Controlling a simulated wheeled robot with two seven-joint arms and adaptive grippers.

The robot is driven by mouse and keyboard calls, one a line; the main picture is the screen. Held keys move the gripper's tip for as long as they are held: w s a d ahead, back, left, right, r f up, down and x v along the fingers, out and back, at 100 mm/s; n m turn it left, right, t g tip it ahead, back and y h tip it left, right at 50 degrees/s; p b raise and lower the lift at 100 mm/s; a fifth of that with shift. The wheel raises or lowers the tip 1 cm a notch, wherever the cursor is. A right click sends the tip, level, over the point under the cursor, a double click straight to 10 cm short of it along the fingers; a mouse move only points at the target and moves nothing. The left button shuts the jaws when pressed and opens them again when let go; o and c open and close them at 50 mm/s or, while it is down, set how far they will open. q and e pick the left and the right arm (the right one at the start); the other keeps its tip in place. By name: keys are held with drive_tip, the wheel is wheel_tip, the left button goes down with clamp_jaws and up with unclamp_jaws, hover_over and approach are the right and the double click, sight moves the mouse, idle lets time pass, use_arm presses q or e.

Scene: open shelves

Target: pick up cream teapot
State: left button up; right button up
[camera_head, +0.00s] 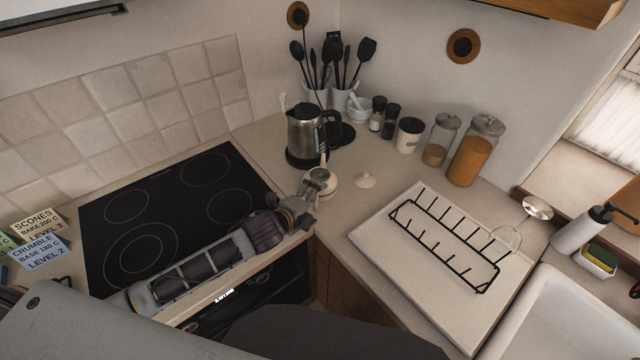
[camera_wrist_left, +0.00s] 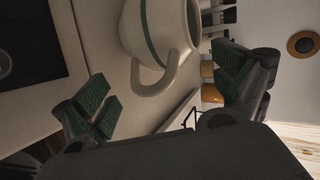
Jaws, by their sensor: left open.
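The cream teapot (camera_head: 332,183) stands on the counter in front of the kettle, partly hidden behind my left gripper in the head view. In the left wrist view the teapot (camera_wrist_left: 167,30) has a dark green stripe, and its loop handle points toward the gripper. My left gripper (camera_head: 318,180) is open at the teapot's near side. In the left wrist view its two fingers (camera_wrist_left: 168,88) are spread wide, with the handle between and just beyond them; I see no grip on it. My right gripper is not in view.
A metal kettle (camera_head: 305,135) stands close behind the teapot. The black cooktop (camera_head: 165,205) is left; a black wire rack (camera_head: 445,245) sits at right. Glass jars (camera_head: 476,150) stand at the back.

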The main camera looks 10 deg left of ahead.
use_arm(q)
drive_tip(key=shift+x, duration=1.6)
drive_tip(key=shift+s, duration=0.1)
drive_tip(key=c, duration=1.9)
drive_tip(key=shift+c, duration=0.4)
drive_tip(key=shift+r, duration=0.2)
drive_tip(key=shift+r, duration=0.55)
drive_tip(key=shift+c, duration=0.8)
drive_tip(key=shift+r, duration=4.45)
drive_tip(key=shift+f, duration=0.1)
